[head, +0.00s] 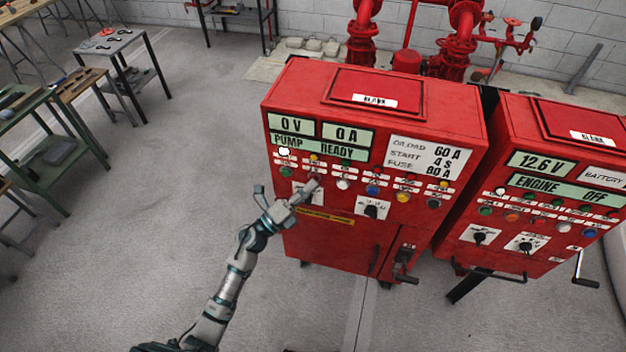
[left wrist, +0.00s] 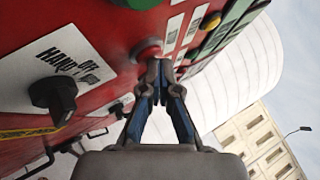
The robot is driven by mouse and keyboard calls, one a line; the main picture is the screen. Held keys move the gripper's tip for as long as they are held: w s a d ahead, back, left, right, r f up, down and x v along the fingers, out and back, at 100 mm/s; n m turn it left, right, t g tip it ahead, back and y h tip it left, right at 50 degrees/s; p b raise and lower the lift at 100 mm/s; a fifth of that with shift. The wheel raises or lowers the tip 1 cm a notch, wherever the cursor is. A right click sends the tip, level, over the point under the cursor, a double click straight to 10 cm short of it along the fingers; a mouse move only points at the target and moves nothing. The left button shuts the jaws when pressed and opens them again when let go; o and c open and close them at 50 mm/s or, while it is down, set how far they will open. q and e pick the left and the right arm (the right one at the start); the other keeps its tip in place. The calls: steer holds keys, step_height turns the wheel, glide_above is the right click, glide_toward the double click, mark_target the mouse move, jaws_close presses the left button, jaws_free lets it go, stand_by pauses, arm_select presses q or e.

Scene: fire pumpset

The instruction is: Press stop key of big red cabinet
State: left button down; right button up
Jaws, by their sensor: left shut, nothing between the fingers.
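The big red cabinet (head: 330,235) stands in the middle of the head view, with displays, a row of coloured buttons and selector knobs on its front. My left gripper (head: 313,184) is shut and empty, its tips at the button row, right of the green button (head: 287,172). In the left wrist view the closed fingertips (left wrist: 160,68) are at a round red button (left wrist: 148,50); I cannot tell whether they touch it. In the head view the gripper largely covers that button. My right gripper is not in view.
A black selector knob (left wrist: 55,98) on a white plate is left of the fingers in the wrist view. A second red cabinet (head: 540,180) stands to the right. Red pipework (head: 455,45) is behind, workbenches (head: 110,45) at left. Floor left of the cabinet is clear.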

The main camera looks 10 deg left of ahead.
arm_select(q)
steer(key=shift+s, duration=0.15)
steer(key=shift+s+a, duration=0.1)
steer(key=shift+s, duration=0.55)
steer(key=s+p, duration=0.1)
steer(key=s, duration=0.4)
steer(key=shift+a, duration=0.1)
stand_by(0.9)
